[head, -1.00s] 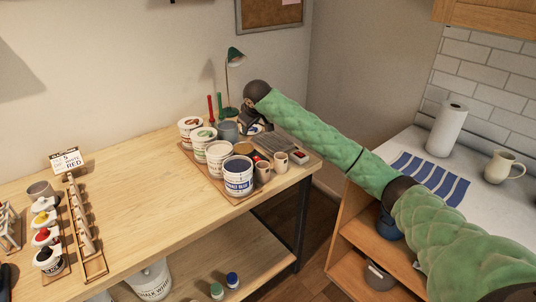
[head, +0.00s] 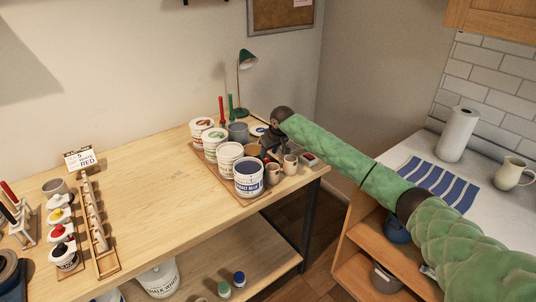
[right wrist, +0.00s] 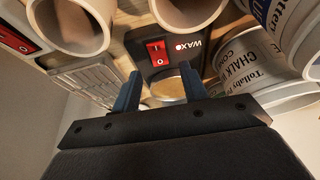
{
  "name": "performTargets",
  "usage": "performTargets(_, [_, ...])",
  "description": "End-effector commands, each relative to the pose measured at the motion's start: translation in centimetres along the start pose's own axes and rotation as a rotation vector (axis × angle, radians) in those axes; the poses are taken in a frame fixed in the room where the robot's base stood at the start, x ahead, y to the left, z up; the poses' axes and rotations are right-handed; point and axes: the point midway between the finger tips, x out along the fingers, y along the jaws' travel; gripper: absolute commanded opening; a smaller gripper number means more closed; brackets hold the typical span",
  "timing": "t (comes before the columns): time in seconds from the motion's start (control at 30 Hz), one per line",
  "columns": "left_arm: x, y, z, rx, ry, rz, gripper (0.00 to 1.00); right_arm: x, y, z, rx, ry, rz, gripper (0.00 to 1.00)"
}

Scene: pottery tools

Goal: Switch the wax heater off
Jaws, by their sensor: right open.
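The wax heater (right wrist: 178,38) is a black box marked "WAXO" in the right wrist view. It has a red rocker switch (right wrist: 157,53) and a round pan of pale wax (right wrist: 172,90). I cannot tell which side of the rocker is pressed. My right gripper (right wrist: 160,90) is open, its two fingers apart, with the switch just beyond and between the fingertips. Nothing is between the fingers that I can see held. In the head view my right gripper (head: 270,143) is low among the pots and hides most of the heater. My left gripper is out of view.
Labelled tubs, among them a cobalt blue one (head: 248,177), stand left of my right gripper. Two small cups (head: 290,164) stand close in front. Another device with a red switch (right wrist: 15,40) is nearby. The table's middle (head: 150,190) is clear.

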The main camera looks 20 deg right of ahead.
Motion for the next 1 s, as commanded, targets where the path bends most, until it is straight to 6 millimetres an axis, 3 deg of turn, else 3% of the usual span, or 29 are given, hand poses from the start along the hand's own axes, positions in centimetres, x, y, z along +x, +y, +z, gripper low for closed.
performTargets(0.3, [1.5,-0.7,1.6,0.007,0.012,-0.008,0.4,2.8,0.0,0.0,0.001,0.0,0.0,0.44])
performTargets(0.63, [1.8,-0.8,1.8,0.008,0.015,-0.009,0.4,3.2,0.1,0.1,0.0,-0.001,0.001,0.44])
performTargets(0.67, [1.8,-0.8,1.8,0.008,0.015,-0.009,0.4,3.2,0.1,0.1,0.0,0.0,0.001,0.42])
performTargets(0.87, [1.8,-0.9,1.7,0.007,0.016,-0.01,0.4,3.2,0.1,0.1,0.0,0.0,0.001,0.02])
performTargets(1.0, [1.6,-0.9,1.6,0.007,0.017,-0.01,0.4,3.1,0.1,0.0,0.0,-0.004,0.001,0.0])
